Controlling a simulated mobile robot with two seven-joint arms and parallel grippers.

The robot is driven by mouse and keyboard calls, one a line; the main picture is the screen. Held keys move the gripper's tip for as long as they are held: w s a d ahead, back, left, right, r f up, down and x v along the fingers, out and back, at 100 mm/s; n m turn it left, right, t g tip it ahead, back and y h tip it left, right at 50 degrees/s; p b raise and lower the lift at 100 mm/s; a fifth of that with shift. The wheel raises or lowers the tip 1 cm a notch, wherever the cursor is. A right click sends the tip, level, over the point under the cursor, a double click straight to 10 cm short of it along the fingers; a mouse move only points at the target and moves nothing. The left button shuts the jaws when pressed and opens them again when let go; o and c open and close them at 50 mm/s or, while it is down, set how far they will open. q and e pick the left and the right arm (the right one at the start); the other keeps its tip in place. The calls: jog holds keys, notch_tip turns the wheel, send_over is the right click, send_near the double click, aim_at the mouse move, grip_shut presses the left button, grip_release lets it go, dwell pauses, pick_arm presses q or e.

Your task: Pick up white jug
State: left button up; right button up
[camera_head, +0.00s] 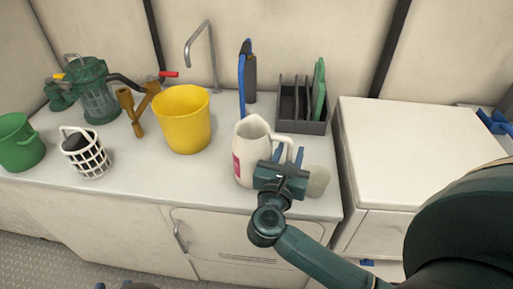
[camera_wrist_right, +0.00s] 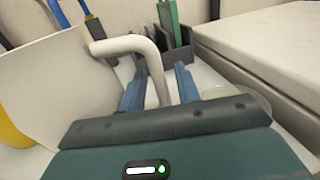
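The white jug (camera_head: 250,150) stands upright on the counter, with a pink label on its left side and its handle (camera_head: 283,141) toward the right. In the right wrist view the jug's body (camera_wrist_right: 60,85) fills the left side. My right gripper (camera_head: 287,157) is at the handle side of the jug. Its two blue fingers (camera_wrist_right: 160,88) are apart, with the handle (camera_wrist_right: 155,62) passing between them; a gap shows on the right of the handle. Only a small dark part, apparently of my left gripper (camera_head: 128,285), shows at the bottom edge; its fingers cannot be made out.
A yellow bucket (camera_head: 183,120) stands left of the jug. A pale translucent object (camera_head: 318,181) is close to the right of my right gripper. A grey rack (camera_head: 301,112) with a green board is behind. A white box-like unit (camera_head: 410,145) stands to the right.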

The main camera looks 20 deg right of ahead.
jog(key=shift+s, duration=0.15)
jog(key=shift+c, duration=0.7)
grip_shut()
jog(key=shift+r, duration=0.25)
